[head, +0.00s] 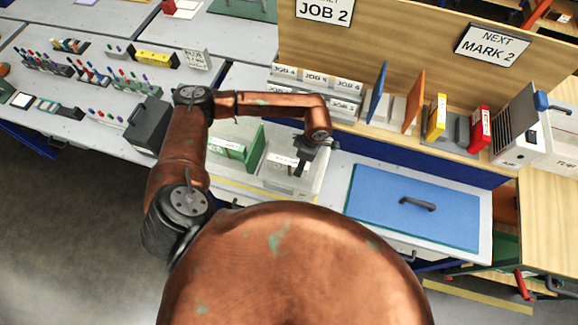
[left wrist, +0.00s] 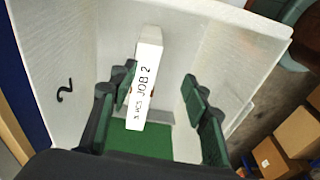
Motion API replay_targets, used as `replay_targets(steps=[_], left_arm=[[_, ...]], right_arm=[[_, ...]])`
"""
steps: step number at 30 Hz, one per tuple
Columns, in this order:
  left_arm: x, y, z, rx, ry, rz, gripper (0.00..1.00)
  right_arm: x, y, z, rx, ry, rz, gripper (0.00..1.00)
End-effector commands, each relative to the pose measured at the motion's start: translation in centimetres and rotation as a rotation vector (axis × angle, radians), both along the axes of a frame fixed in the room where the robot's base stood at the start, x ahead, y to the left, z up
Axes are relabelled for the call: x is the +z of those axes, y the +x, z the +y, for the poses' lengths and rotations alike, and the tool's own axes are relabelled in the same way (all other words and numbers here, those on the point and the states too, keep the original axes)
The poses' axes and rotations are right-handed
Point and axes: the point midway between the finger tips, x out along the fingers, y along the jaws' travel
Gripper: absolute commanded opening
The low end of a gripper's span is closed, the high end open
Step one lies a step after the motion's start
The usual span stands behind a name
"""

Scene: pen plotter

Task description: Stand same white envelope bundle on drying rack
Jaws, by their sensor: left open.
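The white envelope bundle (left wrist: 146,75), with a "JOB 2" label strip, stands upright between pale walls above a green floor (left wrist: 188,142) in the left wrist view. These pale walls (left wrist: 228,55) appear to be the drying rack, and the left one bears a "2". My left gripper (left wrist: 158,95) is open around the bundle. In the head view my left gripper (head: 301,170) points down over a pale rack (head: 270,187) with a green panel (head: 256,149). My right gripper is not in view.
A blue board with a handle (head: 375,205) lies to the right. Upright blue (head: 377,92) and orange (head: 414,100) dividers, a yellow binder (head: 436,117) and a red binder (head: 479,129) stand behind. Pen stands (head: 90,72) fill the left bench. A dark box (head: 148,125) stands beside my arm.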

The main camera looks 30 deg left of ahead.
Motion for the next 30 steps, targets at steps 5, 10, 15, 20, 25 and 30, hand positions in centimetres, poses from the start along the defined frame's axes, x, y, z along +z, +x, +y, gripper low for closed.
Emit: replay_targets(steps=[5,10,15,20,25,30], left_arm=[[0.2,0.3,2.0,0.022,-0.087,-0.036,0.43],[0.8,0.8,4.2,0.037,-0.121,-0.074,0.43],[0.5,1.0,4.9,0.041,-0.127,-0.087,0.43],[-1.1,1.0,4.9,0.040,-0.127,-0.086,0.43],[-2.9,0.6,5.0,0.042,-0.129,-0.085,0.43],[-5.4,0.4,5.1,0.041,-0.128,-0.087,0.43]], right_arm=[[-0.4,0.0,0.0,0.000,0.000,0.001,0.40],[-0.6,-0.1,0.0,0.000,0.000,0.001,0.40],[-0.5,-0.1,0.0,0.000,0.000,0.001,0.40],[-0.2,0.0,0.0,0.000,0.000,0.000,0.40],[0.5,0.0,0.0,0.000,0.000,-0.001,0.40],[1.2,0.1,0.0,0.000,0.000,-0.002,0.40]])
